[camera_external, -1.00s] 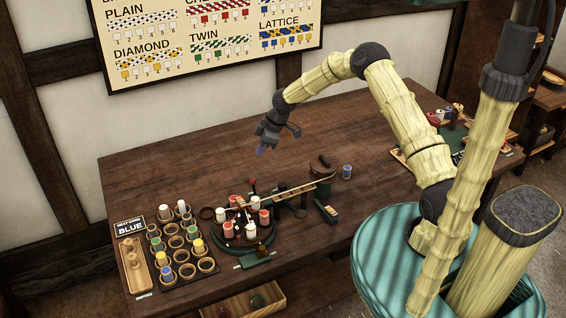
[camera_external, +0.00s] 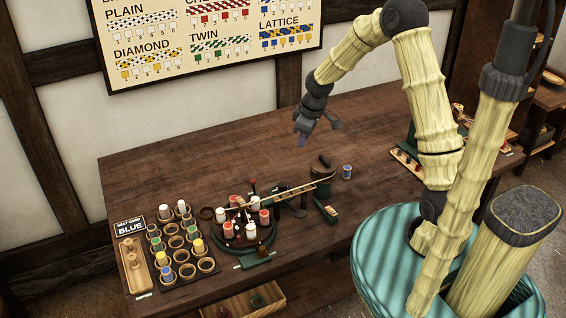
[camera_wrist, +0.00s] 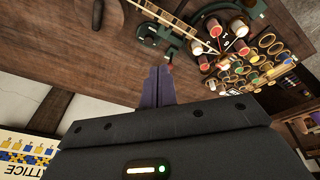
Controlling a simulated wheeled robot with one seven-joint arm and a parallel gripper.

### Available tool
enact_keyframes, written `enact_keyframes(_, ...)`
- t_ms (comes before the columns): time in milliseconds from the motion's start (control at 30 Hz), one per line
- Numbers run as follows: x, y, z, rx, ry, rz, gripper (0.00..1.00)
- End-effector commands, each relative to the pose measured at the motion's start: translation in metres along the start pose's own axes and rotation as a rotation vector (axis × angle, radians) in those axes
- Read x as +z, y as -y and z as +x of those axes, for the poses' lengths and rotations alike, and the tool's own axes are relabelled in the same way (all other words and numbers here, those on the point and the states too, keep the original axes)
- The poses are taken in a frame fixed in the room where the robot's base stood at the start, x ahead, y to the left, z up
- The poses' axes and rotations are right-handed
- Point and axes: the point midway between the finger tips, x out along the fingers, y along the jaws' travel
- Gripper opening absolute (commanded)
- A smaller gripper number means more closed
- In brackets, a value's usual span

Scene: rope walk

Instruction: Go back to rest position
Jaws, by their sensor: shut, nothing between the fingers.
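My gripper (camera_external: 302,141) hangs in the air above the back middle of the dark wooden table (camera_external: 230,165). Its fingers point down and are shut with nothing between them. In the wrist view the purple fingertips (camera_wrist: 157,84) lie together, over bare table wood. My arm arches up and back from its base at the table's right side. The gripper touches nothing.
A round braiding stand with red and white bobbins (camera_external: 240,230) sits at the front left of the table. A lone blue bobbin (camera_external: 347,172) stands right of the braiding stand. The table's back is clear. A pattern chart (camera_external: 210,40) hangs on the wall.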

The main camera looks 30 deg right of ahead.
Motion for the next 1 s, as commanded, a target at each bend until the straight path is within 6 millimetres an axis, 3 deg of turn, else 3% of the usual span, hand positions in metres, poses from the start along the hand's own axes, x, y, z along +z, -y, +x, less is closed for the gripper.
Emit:
enact_keyframes(200,0.067,0.016,-0.053,0.051,0.032,0.252,0.00)
enact_keyframes(500,0.156,0.052,-0.101,0.084,0.029,0.622,0.00)
enact_keyframes(667,0.175,0.063,-0.108,0.083,0.025,0.709,0.00)
enact_keyframes(1000,0.175,0.063,-0.108,0.082,0.026,0.712,0.00)
